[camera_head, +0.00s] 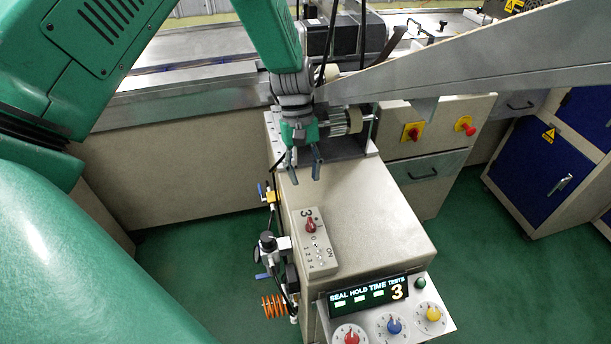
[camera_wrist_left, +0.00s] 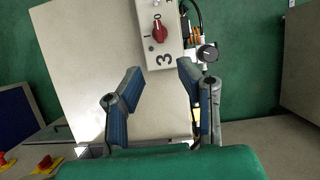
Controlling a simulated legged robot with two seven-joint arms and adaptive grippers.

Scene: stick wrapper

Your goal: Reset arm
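My left arm, green, comes in from the upper left in the head view. My left gripper (camera_head: 305,172) hangs above the far end of the beige machine cabinet (camera_head: 365,222). Its two fingers are apart with nothing between them. In the left wrist view, the open gripper (camera_wrist_left: 160,90) has blue finger pads spread apart, with the cabinet top (camera_wrist_left: 85,60) behind them. A grey switch box (camera_head: 316,242) with a red knob sits on the cabinet, nearer than the gripper; it also shows in the left wrist view (camera_wrist_left: 160,45). My right gripper is not in view.
A control panel (camera_head: 390,318) with a "SEAL HOLD TIME TESTS 3" display and coloured dials stands at the front. Valves and an orange coil (camera_head: 273,308) line the cabinet's left side. A grey sloped metal guard (camera_head: 480,62) crosses the upper right. Green floor is clear at left.

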